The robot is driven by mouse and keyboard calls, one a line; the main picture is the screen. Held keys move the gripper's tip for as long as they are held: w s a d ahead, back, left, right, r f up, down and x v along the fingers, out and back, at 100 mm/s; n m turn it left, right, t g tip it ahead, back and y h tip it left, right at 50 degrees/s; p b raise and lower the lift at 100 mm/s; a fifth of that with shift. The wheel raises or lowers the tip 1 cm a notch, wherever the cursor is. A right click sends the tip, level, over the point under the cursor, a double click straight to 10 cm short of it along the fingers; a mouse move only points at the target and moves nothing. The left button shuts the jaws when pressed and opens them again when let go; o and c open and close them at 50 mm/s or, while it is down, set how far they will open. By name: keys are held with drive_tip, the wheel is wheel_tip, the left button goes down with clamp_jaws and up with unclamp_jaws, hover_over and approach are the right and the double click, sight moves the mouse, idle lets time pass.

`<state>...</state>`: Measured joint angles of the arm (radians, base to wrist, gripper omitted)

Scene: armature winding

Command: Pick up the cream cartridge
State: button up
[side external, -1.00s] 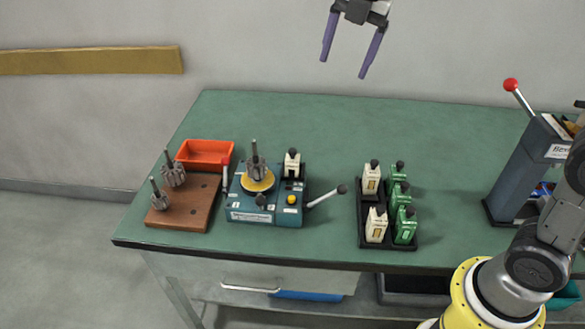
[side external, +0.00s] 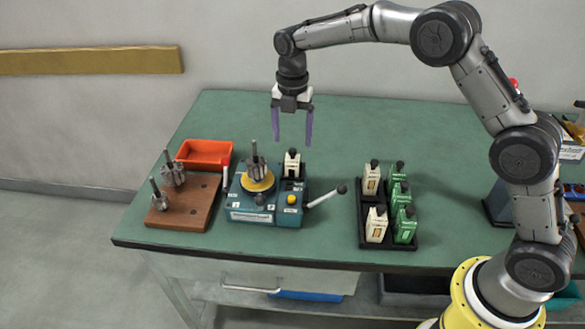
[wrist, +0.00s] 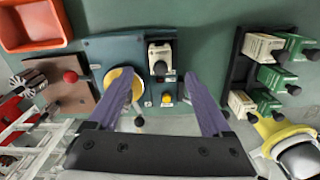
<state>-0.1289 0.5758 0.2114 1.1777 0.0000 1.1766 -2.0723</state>
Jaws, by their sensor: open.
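A cream cartridge (side external: 292,164) with a black knob stands upright in the back right of the blue winding machine (side external: 262,215); it also shows in the wrist view (wrist: 158,55). Two more cream cartridges stand in the black rack to the right, one at the back (side external: 371,180) and one at the front (side external: 376,226). My gripper (side external: 292,143) is open and empty, its purple fingers pointing down. It hangs above and apart from the machine's cartridge, which lies between the fingers' lines in the wrist view (wrist: 158,80).
Several green cartridges (side external: 404,228) share the black rack (side external: 364,237) with the cream ones. The machine holds a metal armature (side external: 256,168) and has a lever (side external: 327,196) on its right. A red-orange bin (side external: 204,153) and brown block (side external: 185,212) stand left. The table behind the rack is clear.

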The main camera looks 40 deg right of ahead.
sight(292, 150)
drive_tip(key=shift+s+a+f, duration=0.1)
drive_tip(key=shift+s+f, duration=0.05)
drive_tip(key=shift+f, duration=3.3)
clamp_jaws()
